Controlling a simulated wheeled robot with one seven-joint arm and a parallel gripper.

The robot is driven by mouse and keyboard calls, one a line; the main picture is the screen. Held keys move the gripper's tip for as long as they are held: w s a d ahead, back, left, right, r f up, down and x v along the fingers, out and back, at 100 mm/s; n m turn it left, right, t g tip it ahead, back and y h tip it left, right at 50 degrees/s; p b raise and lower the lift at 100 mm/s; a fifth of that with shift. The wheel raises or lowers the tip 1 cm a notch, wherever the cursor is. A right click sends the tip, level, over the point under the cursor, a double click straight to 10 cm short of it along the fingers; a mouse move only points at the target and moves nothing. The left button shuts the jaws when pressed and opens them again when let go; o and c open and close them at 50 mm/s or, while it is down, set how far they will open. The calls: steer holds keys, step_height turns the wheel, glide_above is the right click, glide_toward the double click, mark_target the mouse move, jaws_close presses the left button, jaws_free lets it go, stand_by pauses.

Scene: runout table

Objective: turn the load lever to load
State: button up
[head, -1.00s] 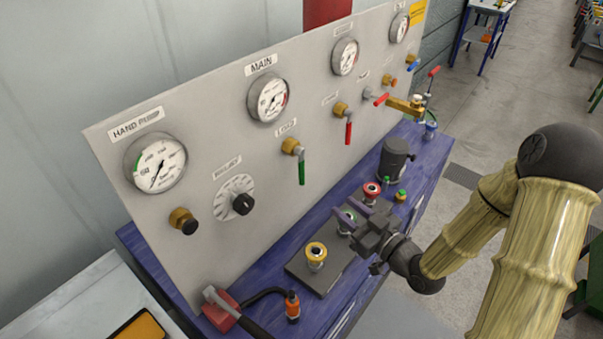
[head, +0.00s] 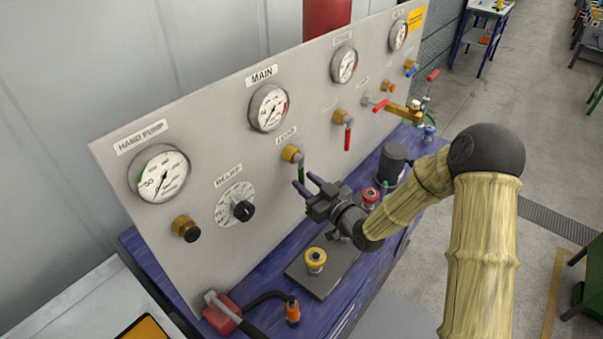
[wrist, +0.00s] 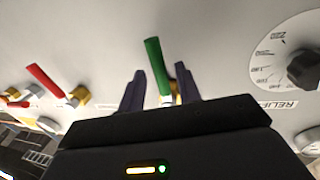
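The load lever has a green handle (head: 301,174) that hangs down from a brass valve (head: 291,154) under the LOAD label on the grey panel. In the wrist view the green handle (wrist: 154,66) stands between the two fingers. My gripper (head: 306,184) is open at the panel, with its dark purple fingers on either side of the handle; the wrist view shows its fingertips (wrist: 157,80) apart, with gaps to the handle. The handle's lower end is partly hidden by my gripper in the head view.
A red-handled lever (head: 347,138) hangs to the right, and the relief dial (head: 237,206) is to the left. Below stand a yellow-ringed fitting (head: 315,260), a red-ringed fitting (head: 371,195) and a dark cylinder (head: 393,160) on the blue bench.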

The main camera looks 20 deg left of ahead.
steer(key=shift+p+x, duration=0.3)
steer(key=shift+x, duration=1.05)
jaws_close()
